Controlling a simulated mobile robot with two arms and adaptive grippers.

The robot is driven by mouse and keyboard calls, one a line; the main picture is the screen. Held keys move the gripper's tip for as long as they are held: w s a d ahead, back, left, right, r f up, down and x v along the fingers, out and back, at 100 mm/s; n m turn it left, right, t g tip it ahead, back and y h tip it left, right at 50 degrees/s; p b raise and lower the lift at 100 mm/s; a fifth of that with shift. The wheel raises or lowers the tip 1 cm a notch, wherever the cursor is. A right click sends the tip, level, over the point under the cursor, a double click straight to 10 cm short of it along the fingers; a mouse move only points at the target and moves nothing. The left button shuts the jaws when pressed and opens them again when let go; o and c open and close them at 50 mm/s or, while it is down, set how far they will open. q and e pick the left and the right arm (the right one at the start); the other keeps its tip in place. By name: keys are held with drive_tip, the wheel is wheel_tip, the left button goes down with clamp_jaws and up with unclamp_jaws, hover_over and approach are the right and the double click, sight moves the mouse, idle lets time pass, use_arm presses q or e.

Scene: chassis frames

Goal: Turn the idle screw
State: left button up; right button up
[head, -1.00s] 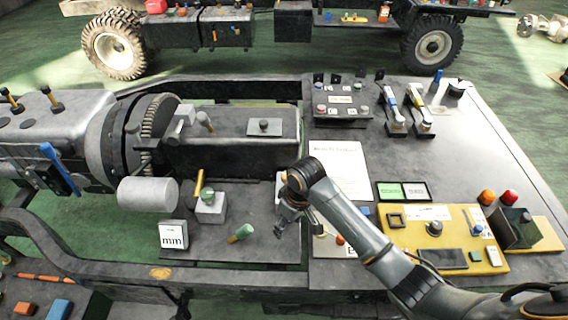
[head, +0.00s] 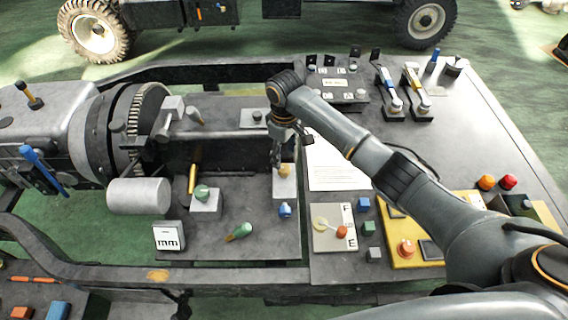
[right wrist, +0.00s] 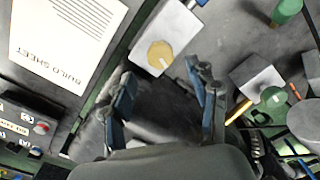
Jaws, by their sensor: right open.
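A brass-yellow round screw head (head: 285,170) with a pale slot mark sits on a light grey block; I take it to be the idle screw, though no label on it is readable. It also shows in the right wrist view (right wrist: 160,54), beyond the fingertips. My right gripper (head: 276,160) points down just left of the screw and its block. In the right wrist view its blue-grey fingers (right wrist: 165,92) are spread with nothing between them. Contact with the screw cannot be told from the head view. My left gripper is not in view.
A green knob on a block (head: 203,193), a brass lever (head: 194,178) and a grey cylinder (head: 139,195) stand to the left. A blue knob (head: 286,211) is close in front. A build sheet (head: 336,165) lies to the right, under my arm. Chassis rails border the deck.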

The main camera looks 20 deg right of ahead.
sight(284, 168)
wheel_tip(284, 168, down, 6)
drive_tip(key=shift+f, duration=0.1)
drive_tip(key=shift+c, duration=0.5)
drive_tip(key=c, duration=1.1)
